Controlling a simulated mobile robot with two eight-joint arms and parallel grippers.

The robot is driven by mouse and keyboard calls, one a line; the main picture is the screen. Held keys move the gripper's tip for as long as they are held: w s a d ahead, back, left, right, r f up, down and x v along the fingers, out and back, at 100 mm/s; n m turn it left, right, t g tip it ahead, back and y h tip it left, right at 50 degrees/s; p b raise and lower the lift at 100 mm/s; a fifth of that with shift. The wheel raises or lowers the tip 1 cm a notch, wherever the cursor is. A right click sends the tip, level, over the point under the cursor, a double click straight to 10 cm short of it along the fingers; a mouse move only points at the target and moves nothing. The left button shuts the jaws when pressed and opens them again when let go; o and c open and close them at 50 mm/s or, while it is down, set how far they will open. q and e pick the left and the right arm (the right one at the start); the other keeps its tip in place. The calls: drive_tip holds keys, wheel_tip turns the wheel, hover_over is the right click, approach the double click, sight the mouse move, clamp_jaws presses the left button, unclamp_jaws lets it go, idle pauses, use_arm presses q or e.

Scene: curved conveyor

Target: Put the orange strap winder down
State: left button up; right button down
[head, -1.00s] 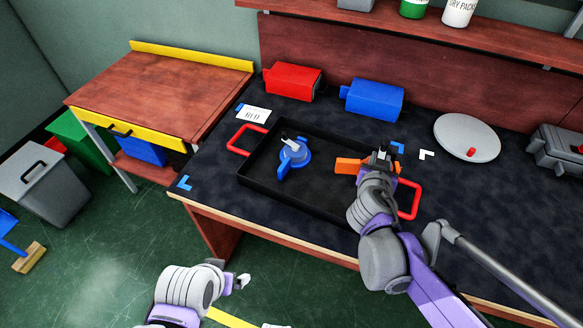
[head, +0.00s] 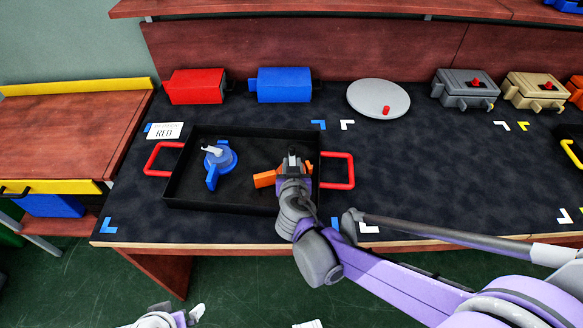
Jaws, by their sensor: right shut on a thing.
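The orange strap winder (head: 264,180) is in the right part of the black tray (head: 235,205), which has red handles. My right gripper (head: 292,160) is over it and shut on it. My wrist hides much of the winder, and I cannot tell whether it touches the tray floor. A blue strap winder (head: 213,177) with a grey top lies in the left part of the tray. My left gripper (head: 190,318) is low at the bottom edge, away from the table, and only partly shows.
A red box (head: 195,87), a blue box (head: 284,85) and a grey round disc (head: 378,98) stand behind the tray. A card reading RED (head: 164,131) lies at the tray's back left.

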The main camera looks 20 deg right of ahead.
drive_tip(key=shift+f, duration=0.35)
drive_tip(key=shift+f, duration=0.2)
drive_tip(key=c, duration=0.7)
unclamp_jaws()
drive_tip(key=shift+o, duration=0.2)
drive_tip(key=shift+r, duration=0.1)
drive_tip(key=shift+r, duration=0.2)
drive_tip(key=p+v, duration=0.3)
drive_tip(key=v, duration=0.9)
